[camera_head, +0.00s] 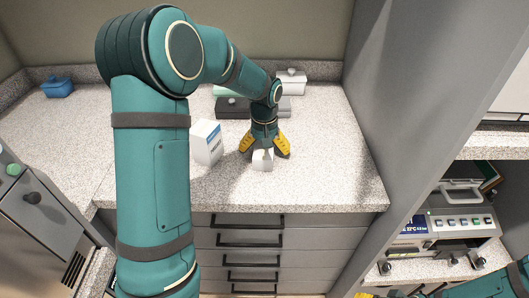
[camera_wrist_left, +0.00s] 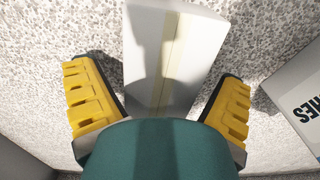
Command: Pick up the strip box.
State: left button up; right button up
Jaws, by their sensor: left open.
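A small plain white box (camera_head: 262,161), likely the strip box, stands on the speckled counter near its front edge. In the left wrist view the white box (camera_wrist_left: 172,55) has a pale yellowish seam along its top. My left gripper (camera_head: 264,152) points down over it, open, with its yellow fingers apart on either side of the box. In the left wrist view the fingers (camera_wrist_left: 163,108) show gaps to the box on both sides. The near end of the box is hidden by my gripper's body. Of my right gripper only yellow bits show at the bottom edge.
A white box with blue lettering (camera_head: 206,142) stands just left of my left gripper; its lettered side (camera_wrist_left: 300,95) shows in the wrist view. Dark and pale lidded cases (camera_head: 232,107) lie behind. A blue container (camera_head: 57,87) is far left. A grey partition (camera_head: 425,90) stands right.

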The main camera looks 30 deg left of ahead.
pick_arm(q)
jog(key=c, duration=1.3)
jog(key=shift+r, duration=0.15)
notch_tip(320, 180, up, 10)
jog(key=p, duration=0.2)
jog(key=shift+p, duration=0.35)
jog(key=shift+s+d, duration=0.1)
